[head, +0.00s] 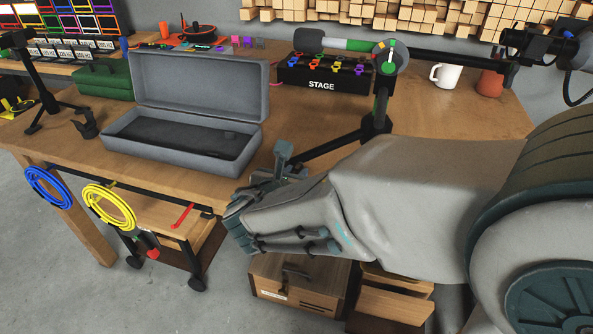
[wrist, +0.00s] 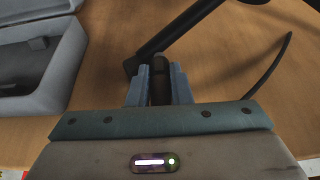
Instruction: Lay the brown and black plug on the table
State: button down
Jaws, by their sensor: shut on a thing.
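My gripper (wrist: 160,88) is shut on a dark, brownish-black cylindrical piece, the plug (wrist: 160,72), which stands between the two blue-grey fingers in the wrist view. In the head view my gripper (head: 283,152) is over the front edge of the wooden table (head: 440,120), right of the open grey case. The plug cannot be made out there. In the wrist view the tabletop (wrist: 225,75) lies beyond the fingers. Whether the plug touches it I cannot tell.
The open grey case (head: 198,85) is left of my gripper. A black stand (head: 375,120) spreads its legs just beyond the fingers. A thin black strip (wrist: 272,68) curves over the table at right in the wrist view. Bare tabletop lies right of the stand.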

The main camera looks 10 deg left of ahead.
jog(key=shift+f, duration=0.35)
jog(key=c, duration=1.3)
grip_release()
jog(key=shift+r, duration=0.1)
jog(key=shift+r, duration=0.1)
jog(key=shift+r, duration=0.2)
jog(key=shift+s+r+p, duration=0.25)
jog(key=shift+p, duration=0.05)
jog(key=p+v, duration=0.2)
jog(key=v, duration=0.9)
jog(key=shift+s+f+p, duration=0.1)
jog(key=shift+s+p, duration=0.15)
jog(key=shift+p, duration=0.15)
